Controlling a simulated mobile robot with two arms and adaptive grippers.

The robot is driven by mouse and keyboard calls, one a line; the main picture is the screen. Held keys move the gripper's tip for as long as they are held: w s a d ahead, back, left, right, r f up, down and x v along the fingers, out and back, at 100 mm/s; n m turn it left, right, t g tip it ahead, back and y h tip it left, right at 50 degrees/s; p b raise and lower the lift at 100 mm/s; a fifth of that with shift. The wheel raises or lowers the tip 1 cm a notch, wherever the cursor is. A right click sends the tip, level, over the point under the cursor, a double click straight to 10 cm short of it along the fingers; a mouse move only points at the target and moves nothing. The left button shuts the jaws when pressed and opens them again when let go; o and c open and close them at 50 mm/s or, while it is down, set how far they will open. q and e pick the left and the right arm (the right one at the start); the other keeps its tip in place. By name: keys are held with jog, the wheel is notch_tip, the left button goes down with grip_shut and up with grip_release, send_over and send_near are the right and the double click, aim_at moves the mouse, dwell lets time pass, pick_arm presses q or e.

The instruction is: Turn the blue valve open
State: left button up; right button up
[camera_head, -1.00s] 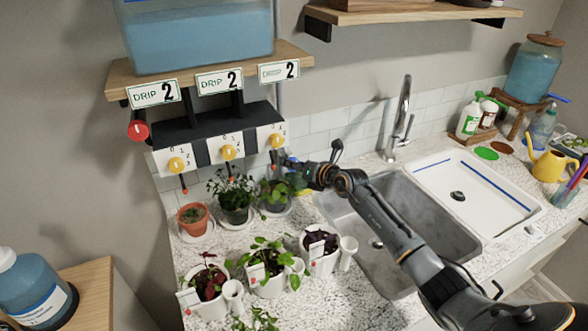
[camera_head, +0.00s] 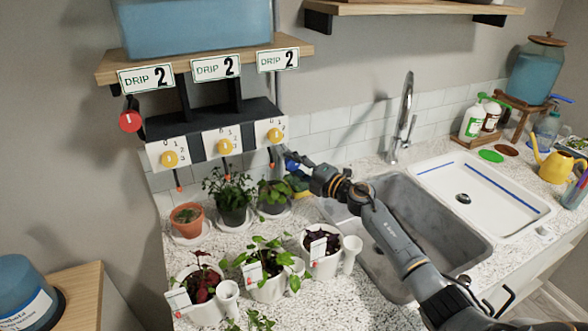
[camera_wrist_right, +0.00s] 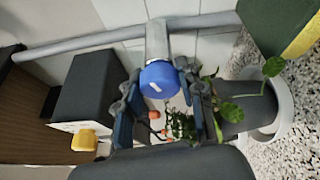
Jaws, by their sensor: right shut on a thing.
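The blue valve (camera_wrist_right: 158,78) is a round blue knob with a short pale mark, slightly slanted, at the end of a grey pipe piece in the right wrist view. My right gripper (camera_wrist_right: 158,72) has its two dark fingers on either side of the knob and is shut on it. In the head view, the right gripper (camera_head: 288,160) is beside the right end of the dial shelf, above the back plants. The valve is mostly hidden there by the gripper. My left gripper is not in view.
White dial plates with yellow knobs (camera_head: 170,158) stand left of the gripper. A red knob (camera_head: 130,121) is further left. Potted plants (camera_head: 232,195) stand below, and the grey sink (camera_head: 430,215) lies under my right arm. A grey pipe (camera_wrist_right: 90,42) crosses the wrist view.

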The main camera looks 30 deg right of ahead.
jog(key=shift+f+m+t+b, duration=0.1)
jog(key=shift+m+t+b, duration=0.55)
jog(key=shift+m, duration=0.85)
jog(key=o, duration=1.2)
jog(key=v, duration=1.2)
